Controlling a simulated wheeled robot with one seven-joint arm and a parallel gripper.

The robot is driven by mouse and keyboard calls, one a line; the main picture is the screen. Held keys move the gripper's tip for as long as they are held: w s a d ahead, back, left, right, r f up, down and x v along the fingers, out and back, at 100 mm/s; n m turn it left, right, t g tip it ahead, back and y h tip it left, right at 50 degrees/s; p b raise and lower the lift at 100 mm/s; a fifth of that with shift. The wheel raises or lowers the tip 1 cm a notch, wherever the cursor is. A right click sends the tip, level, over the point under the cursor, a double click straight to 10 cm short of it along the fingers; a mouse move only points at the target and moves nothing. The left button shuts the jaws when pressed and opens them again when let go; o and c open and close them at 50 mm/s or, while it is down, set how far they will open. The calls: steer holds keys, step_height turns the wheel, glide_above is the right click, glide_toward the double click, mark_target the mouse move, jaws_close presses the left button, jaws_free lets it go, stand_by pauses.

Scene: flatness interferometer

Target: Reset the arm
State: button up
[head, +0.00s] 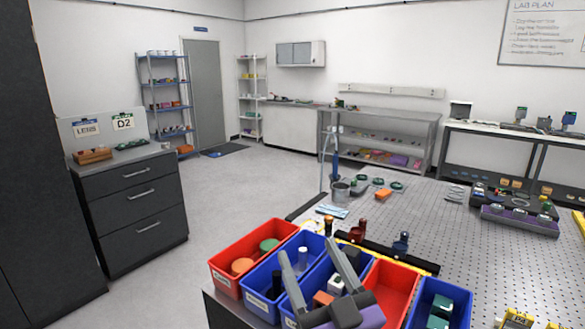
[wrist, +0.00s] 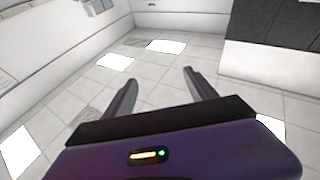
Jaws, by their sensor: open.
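My gripper (head: 316,263) is in the lower middle of the head view, in front of and above the row of red and blue bins. Its two grey fingers stand apart and point up and away, with nothing between them. The purple gripper body fills the bottom of that view.
A red bin (head: 225,283) and a blue bin (head: 258,303) hold small parts. A perforated optical table (head: 440,228) with mounts lies to the right. A dark drawer cabinet (head: 135,205) stands at left. The floor (head: 235,195) between is clear.

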steer(key=s+d+f+m+h+b, duration=0.1)
steer(key=s+d+f+m+h, duration=0.3)
steer(key=s+d+f, duration=0.4)
steer(key=s+d+f+m+h+b, duration=0.2)
steer(key=s+d+f+m+h, duration=0.3)
steer(key=s, duration=0.4)
steer(key=s+d+f+n+g+b, duration=0.1)
steer(key=s+d+f+n+g, duration=0.1)
steer(key=s+f, duration=0.5)
steer(key=s+d+f+n+g+y+b, duration=0.1)
steer(key=s+f+g, duration=0.3)
steer(key=s, duration=1.1)
step_height(320, 180, down, 3)
steer(key=shift+s+d+f+n+b, duration=0.2)
steer(key=shift+d+n+b, duration=0.1)
steer(key=shift+d+n, duration=0.2)
steer(key=shift+c, duration=0.3)
